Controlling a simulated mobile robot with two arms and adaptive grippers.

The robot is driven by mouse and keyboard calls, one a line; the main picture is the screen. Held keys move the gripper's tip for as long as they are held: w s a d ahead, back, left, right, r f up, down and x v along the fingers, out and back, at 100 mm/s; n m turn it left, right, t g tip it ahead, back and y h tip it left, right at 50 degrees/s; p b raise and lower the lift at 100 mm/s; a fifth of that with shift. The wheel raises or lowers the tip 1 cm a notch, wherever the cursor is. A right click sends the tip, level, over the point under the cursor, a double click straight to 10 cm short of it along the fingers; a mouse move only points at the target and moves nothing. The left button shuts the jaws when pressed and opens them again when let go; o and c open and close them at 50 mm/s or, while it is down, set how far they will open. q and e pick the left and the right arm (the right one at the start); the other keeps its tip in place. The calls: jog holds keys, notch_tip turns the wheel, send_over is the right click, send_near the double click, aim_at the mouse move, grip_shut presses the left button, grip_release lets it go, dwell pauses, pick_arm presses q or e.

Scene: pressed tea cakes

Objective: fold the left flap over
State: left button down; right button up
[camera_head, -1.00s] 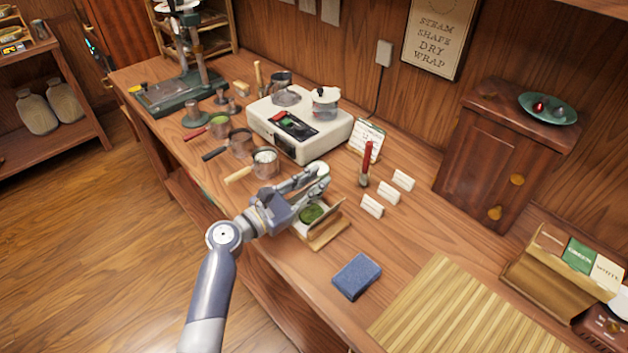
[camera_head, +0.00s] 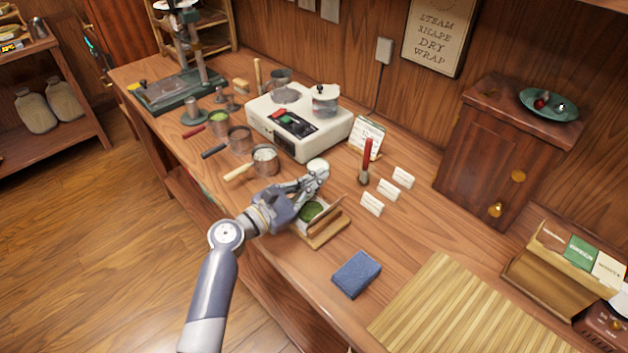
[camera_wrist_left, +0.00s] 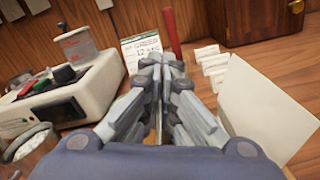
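The green tea cake (camera_head: 311,210) sits on white wrapping paper on a small wooden board (camera_head: 328,236) near the table's front edge. One flap stands up at the cake's right side in the head view. A pale upright panel (camera_wrist_left: 268,112), likely that flap, fills the right of the wrist view. The left flap is not clearly seen; my gripper covers that side. My left gripper (camera_head: 318,172) is over the cake's far left side. In the wrist view its fingertips (camera_wrist_left: 165,62) come together, with nothing clearly held between them. My right gripper is not in view.
A cream steamer (camera_head: 300,125) stands behind, with small pans (camera_head: 264,160) to the left. A red-handled tool (camera_head: 366,160) and white cards (camera_head: 372,204) stand to the right. A blue sponge (camera_head: 357,275) and bamboo mat (camera_head: 455,315) lie nearer the front right.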

pick_arm(q)
jog(key=m+b, duration=0.1)
jog(key=s+f+m+b, duration=0.1)
jog(key=shift+d+m, duration=0.4)
jog(key=shift+s+d+f+m+b, duration=0.2)
jog(key=shift+m+b, duration=0.3)
jog(key=shift+m, duration=0.3)
jog(key=shift+s+d+f+m+b, duration=0.1)
jog(key=shift+d+f+m+b, duration=0.1)
jog(key=shift+m+b, duration=0.45)
jog(key=c, duration=1.9)
grip_release()
jog(key=shift+r, duration=0.1)
jog(key=shift+s+a, duration=0.1)
jog(key=v, duration=1.2)
